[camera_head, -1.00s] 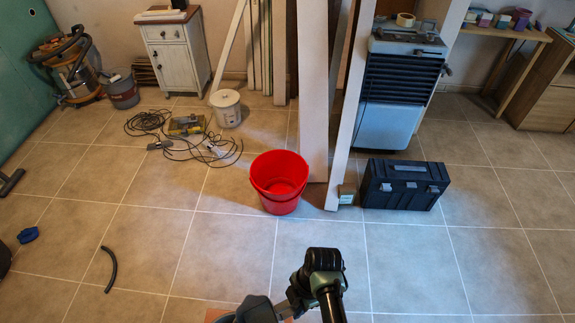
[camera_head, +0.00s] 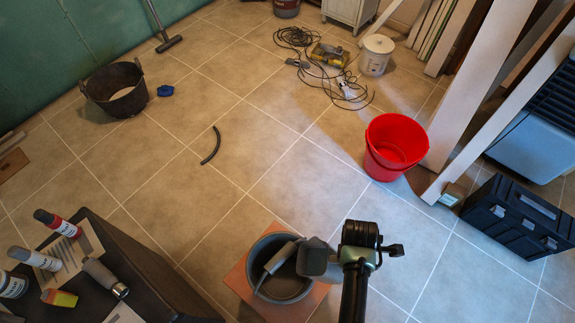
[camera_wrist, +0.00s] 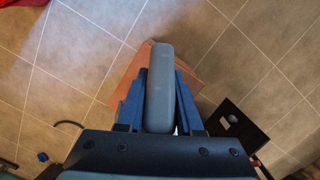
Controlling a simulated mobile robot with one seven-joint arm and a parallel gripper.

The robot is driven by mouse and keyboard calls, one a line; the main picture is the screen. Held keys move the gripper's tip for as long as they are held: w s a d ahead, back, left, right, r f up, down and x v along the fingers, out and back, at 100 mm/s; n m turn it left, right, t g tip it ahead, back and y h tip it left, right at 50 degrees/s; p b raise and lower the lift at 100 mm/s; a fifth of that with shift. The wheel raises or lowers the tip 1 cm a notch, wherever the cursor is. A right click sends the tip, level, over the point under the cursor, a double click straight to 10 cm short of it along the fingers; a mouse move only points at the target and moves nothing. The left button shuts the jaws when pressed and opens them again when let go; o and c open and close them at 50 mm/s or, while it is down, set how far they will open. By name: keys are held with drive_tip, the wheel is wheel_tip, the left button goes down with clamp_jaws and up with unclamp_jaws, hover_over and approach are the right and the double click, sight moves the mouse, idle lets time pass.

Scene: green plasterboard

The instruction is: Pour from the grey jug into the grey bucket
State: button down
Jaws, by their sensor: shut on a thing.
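A round, open grey bucket (camera_head: 250,283) stands on an orange-brown board, just left of my gripper in the head view. My gripper (camera_head: 312,262) is over its right side. In the wrist view, my blue fingers are shut on a rounded grey bar (camera_wrist: 160,85), which looks like the handle of the grey jug. A grey piece (camera_head: 279,258), seemingly part of the jug, crosses the bucket's mouth in the head view. The jug's body cannot be made out clearly, and what it holds is hidden. I cannot tell whether it touches the bucket.
The orange-brown board (camera_head: 238,278) lies on tiles. A dark table (camera_head: 130,262) with bottles is at the lower left. A red bucket (camera_head: 395,146) and a black toolbox (camera_head: 518,217) stand to the right. A black tub (camera_head: 115,88) is at the far left. The middle floor is mostly clear.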

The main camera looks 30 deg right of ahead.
drive_tip(key=shift+f, duration=0.3)
idle(0.5)
drive_tip(key=shift+w+a+r+g+h+p, duration=0.15)
drive_tip(key=shift+r+g+h+p, duration=0.2)
drive_tip(key=shift+r+p, duration=0.25)
drive_tip(key=shift+w+a+r+g+h+p, duration=0.1)
drive_tip(key=shift+r+g+h+p, duration=0.2)
drive_tip(key=shift+r+p, duration=0.3)
idle(1.9)
drive_tip(key=shift+w+a+r+g+h+p, duration=0.15)
drive_tip(key=shift+r+g+h+p, duration=0.1)
drive_tip(key=shift+r+h+p, duration=0.15)
drive_tip(key=shift+w+a+r+g+h+p, duration=0.2)
drive_tip(key=shift+r+g+h+p, duration=0.1)
drive_tip(key=shift+r, duration=0.25)
drive_tip(key=shift+w+a+r+g+h+p, duration=0.15)
drive_tip(key=shift+r+g+h+p, duration=0.1)
drive_tip(key=shift+r+p, duration=0.15)
idle(2.8)
